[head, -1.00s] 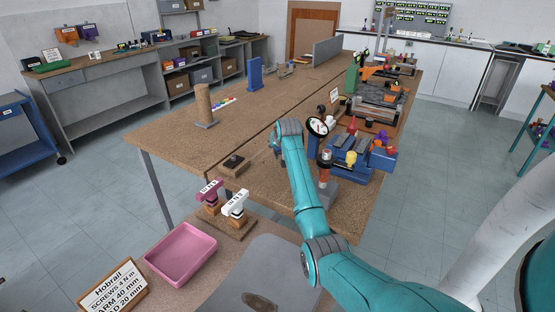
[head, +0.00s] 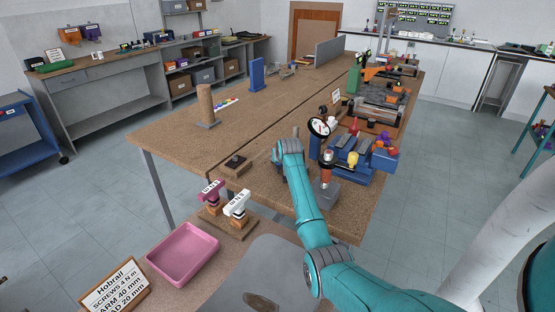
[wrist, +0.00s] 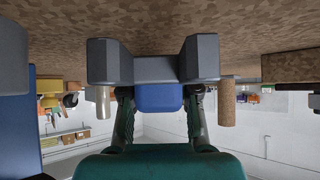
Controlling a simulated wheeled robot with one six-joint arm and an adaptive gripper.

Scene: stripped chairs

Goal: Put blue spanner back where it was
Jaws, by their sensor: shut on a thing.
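In the wrist view, which looks upside down, my gripper (wrist: 156,62) is shut on a blue piece (wrist: 158,97) between its dark grey fingers. This looks like the blue spanner, but most of it is hidden and its label does not show. A grey block face sits right behind it. A pink spanner (head: 211,190) and a white spanner (head: 236,204) stand upright side by side on a cork-coloured stand (head: 229,226) at the bench's near edge. A small block with a dark top (head: 235,162) lies behind them.
A blue vice (head: 360,158), a round dial (head: 319,126) and a red-and-grey post (head: 327,168) stand right of my arm. A cork post (head: 205,105) and a blue upright (head: 257,72) stand farther back. A pink tray (head: 182,254) lies in front. The bench's left middle is mostly clear.

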